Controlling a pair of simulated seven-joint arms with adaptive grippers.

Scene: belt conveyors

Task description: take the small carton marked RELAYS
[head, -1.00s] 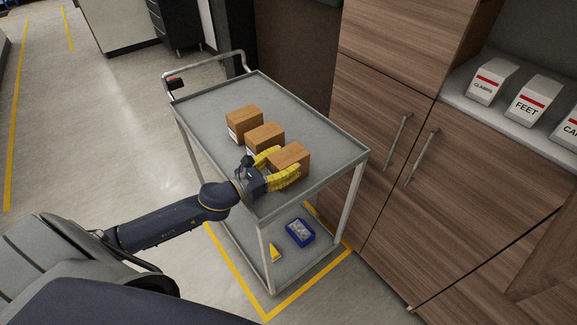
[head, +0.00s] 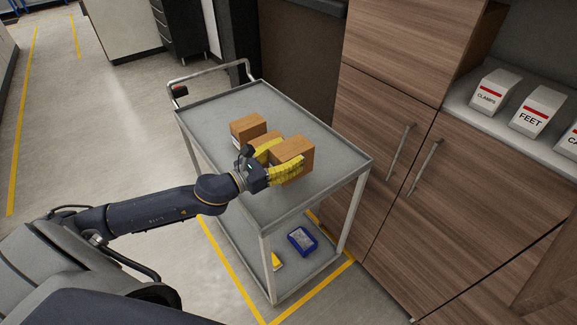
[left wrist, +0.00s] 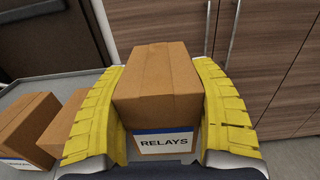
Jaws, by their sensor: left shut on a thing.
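The small carton marked RELAYS (left wrist: 158,80) is brown with a white and blue label that faces me in the left wrist view. It sits between the yellow fingers of my left gripper (head: 285,158), which is shut on it. In the head view the carton (head: 293,153) appears held just above the grey cart top, at the near end of the row. Its label is hidden there. My right gripper is not in view.
Two more brown cartons, one farther (head: 248,129) and one partly hidden (head: 269,138), stand on the cart (head: 310,113). A blue bin (head: 302,241) is on its lower shelf. Wooden cabinets (head: 385,140) and a shelf of white boxes (head: 535,110) are at right.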

